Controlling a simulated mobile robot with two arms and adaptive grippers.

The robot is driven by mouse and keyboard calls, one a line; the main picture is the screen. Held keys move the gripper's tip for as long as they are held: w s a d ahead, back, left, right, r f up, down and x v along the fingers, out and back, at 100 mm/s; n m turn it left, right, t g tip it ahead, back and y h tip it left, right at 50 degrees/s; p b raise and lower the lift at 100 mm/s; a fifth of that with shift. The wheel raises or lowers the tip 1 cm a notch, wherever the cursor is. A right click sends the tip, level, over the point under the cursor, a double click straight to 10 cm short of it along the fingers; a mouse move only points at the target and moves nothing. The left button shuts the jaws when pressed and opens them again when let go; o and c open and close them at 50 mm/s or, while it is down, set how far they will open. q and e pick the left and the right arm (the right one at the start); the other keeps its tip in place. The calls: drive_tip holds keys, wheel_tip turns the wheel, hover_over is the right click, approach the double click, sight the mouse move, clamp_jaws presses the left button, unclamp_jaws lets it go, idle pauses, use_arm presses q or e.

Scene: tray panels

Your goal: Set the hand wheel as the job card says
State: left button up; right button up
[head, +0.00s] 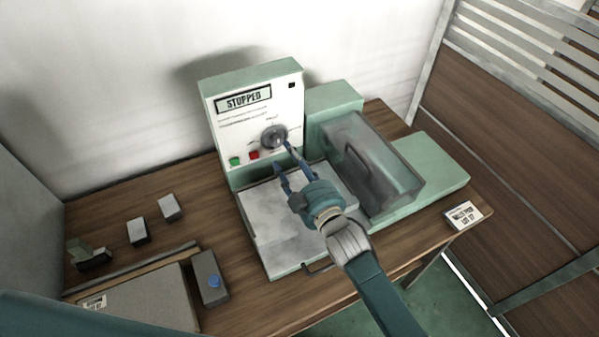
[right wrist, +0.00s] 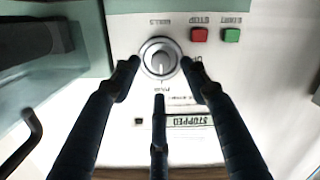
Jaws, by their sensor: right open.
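The hand wheel (head: 273,137) is a round grey dial on the white front panel of a green machine. In the right wrist view, which sees the panel upside down, the hand wheel (right wrist: 160,58) shows a light knob with a pointer line. My right gripper (head: 283,157) is open in front of the panel, with fingertips on both sides of the wheel and a third finger below it in that view. I cannot tell if they touch it. A white card (head: 464,215) at the table's right edge carries print too small to read surely. My left gripper is out of view.
The panel display (head: 243,98) reads STOPPED. A green button (head: 235,161) and a red button (head: 254,155) sit left of the wheel. A clear guard with a handle (head: 365,165) stands to the right. Small grey blocks (head: 138,232) lie on the table's left.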

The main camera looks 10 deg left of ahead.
drive_tip(key=v, duration=0.6)
drive_tip(key=shift+s+d, duration=0.15)
idle(0.3)
